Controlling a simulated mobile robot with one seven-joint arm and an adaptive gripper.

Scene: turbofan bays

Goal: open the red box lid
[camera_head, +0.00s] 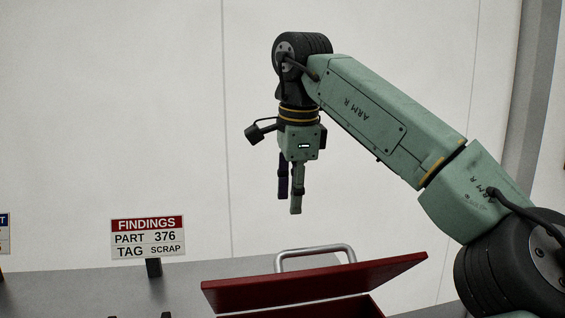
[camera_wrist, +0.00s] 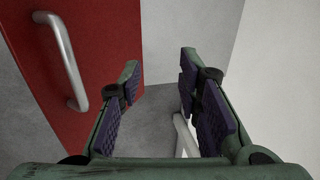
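The red box (camera_head: 345,308) stands on the grey bench at the bottom of the head view, cut off by the frame edge. Its red lid (camera_head: 300,286) is tilted up, with a wedge-shaped gap between lid and box. A silver handle (camera_head: 315,251) shows above the lid's upper edge. The wrist view shows the lid (camera_wrist: 98,35) at left with its handle (camera_wrist: 65,60). My gripper (camera_head: 289,204) points down above the handle, clear of it. In the wrist view my gripper (camera_wrist: 160,72) has its fingers apart, with nothing held between them.
A FINDINGS sign (camera_head: 148,238) stands on the bench (camera_head: 90,292) left of the box. Part of another sign (camera_head: 4,233) shows at the far left edge. A pale wall is behind. In the wrist view a whitish bar (camera_wrist: 184,135) lies beyond the right finger, unclear.

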